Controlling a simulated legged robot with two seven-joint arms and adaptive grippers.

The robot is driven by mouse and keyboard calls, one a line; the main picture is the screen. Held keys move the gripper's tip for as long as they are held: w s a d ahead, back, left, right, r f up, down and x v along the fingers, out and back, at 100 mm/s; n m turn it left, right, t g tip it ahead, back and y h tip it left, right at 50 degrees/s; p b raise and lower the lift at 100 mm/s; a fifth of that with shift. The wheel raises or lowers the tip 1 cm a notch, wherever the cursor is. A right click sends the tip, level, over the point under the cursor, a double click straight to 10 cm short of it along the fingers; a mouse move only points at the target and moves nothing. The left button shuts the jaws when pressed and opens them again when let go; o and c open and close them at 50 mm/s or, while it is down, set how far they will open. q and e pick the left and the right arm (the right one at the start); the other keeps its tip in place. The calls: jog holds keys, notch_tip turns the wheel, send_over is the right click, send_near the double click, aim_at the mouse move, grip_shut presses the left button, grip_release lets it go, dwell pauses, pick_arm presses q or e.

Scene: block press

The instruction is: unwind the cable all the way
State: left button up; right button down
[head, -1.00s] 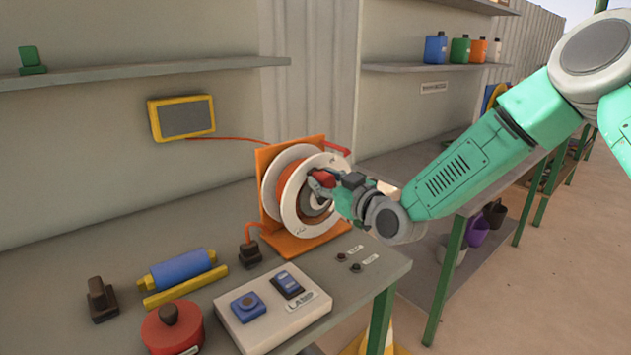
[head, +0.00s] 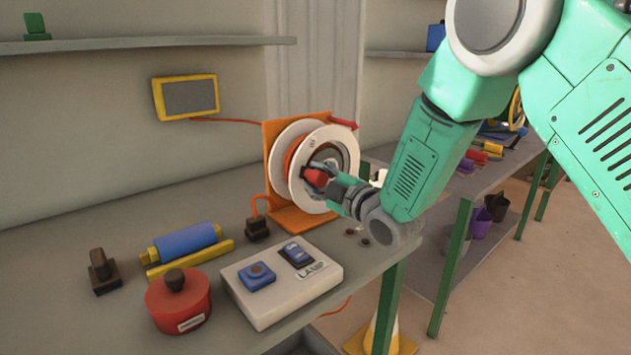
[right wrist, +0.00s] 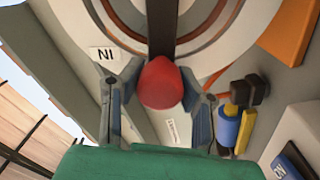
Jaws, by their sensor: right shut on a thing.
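The cable reel (head: 284,168), with white flanges and orange cable wound between them, stands upright on an orange stand (head: 298,217) near the table's right end. A red crank knob (head: 316,177) sits on the reel's near face. My right gripper (head: 322,176) is at that face, shut on the red knob. In the right wrist view the knob (right wrist: 161,84) lies between the two fingers, with a dark crank arm above it. An orange cable (head: 262,201) runs from the reel's foot to a black plug block (head: 257,229). My left gripper is not in view.
A control box (head: 283,290) with blue switches stands in front of the reel. A red round pot (head: 178,303), a blue roller (head: 185,242) and a dark knob block (head: 103,272) stand to the left. A yellow-framed panel (head: 186,97) hangs on the wall.

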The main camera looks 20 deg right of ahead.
jog(key=shift+s+f+n+b, duration=0.1)
jog(key=shift+f+n+b, duration=0.7)
jog(key=shift+n, duration=0.2)
jog(key=c, duration=1.2)
grip_release()
jog(key=shift+r, duration=0.1)
jog(key=shift+o, duration=0.5)
jog(key=shift+s+d+r, duration=0.1)
jog(key=shift+s+d, duration=0.05)
jog(key=shift+s, duration=0.05)
jog(key=shift+w, duration=0.1)
jog(key=v, duration=1.2)
